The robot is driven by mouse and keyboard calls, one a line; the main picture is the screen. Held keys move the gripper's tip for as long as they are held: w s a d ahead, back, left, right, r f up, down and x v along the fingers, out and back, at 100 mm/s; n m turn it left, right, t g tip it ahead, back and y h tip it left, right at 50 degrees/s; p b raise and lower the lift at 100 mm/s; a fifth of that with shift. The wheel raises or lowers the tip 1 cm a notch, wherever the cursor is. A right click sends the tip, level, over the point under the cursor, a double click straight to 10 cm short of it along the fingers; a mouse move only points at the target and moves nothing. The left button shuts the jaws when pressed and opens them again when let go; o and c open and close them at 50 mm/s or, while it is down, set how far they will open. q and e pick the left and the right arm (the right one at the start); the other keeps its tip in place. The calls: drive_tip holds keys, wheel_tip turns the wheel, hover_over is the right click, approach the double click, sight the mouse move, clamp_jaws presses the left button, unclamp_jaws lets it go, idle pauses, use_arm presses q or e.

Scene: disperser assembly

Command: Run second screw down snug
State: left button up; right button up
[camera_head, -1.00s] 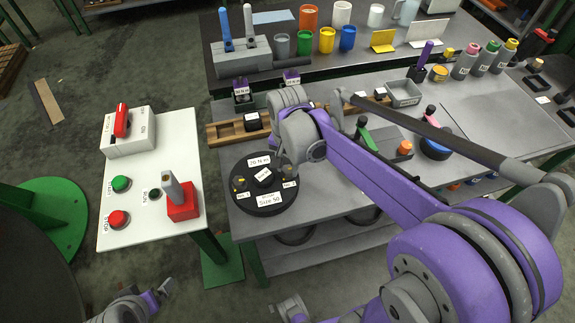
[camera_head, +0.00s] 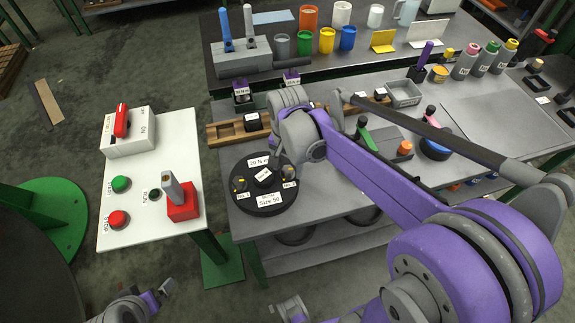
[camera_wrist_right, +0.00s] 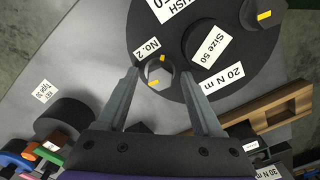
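A round black disc (camera_head: 262,205) lies on the grey table, with labels reading Size 50, 20 N m, No. 1 and No. 2. A raised round hub (camera_wrist_right: 207,42) stands at its middle. The No. 2 screw (camera_wrist_right: 159,73) has a grey hex head with yellow marks beside it. The other screw (camera_wrist_right: 263,15) sits across the disc. My right gripper (camera_wrist_right: 162,78) is open above the disc, its fingers either side of the No. 2 screw with gaps showing. In the head view its fingertips are mostly hidden. My left gripper (camera_head: 160,293) is open and empty, low at the left.
A white side table (camera_head: 150,220) with a red switch, buttons and a red block stands left. A wooden rail (camera_head: 228,130) lies behind the disc.

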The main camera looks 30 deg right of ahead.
sight(287, 169)
drive_tip(key=shift+r, duration=0.15)
wheel_tip(287, 169, up, 11)
drive_tip(key=p, duration=0.1)
drive_tip(key=shift+f, duration=0.2)
idle(0.5)
drive_tip(key=s+a+f+n+t, duration=0.1)
drive_tip(key=s+a+f+n, duration=0.1)
drive_tip(key=s+f+n, duration=0.1)
drive_tip(key=s+a+f+n+t, duration=0.2)
drive_tip(key=s+f+n, duration=0.1)
drive_tip(key=s+n, duration=0.1)
drive_tip(key=s+a+f+n+t+p, duration=0.1)
drive_tip(key=s+a+f+n+t, duration=0.1)
drive_tip(key=s+n, duration=0.1)
drive_tip(key=shift+s+f+n, duration=0.3)
drive_tip(key=shift+s+f, duration=0.1)
drive_tip(key=shift+s+a+f+n, duration=0.2)
drive_tip(key=shift+f+n, duration=0.05)
drive_tip(key=shift+n, duration=0.05)
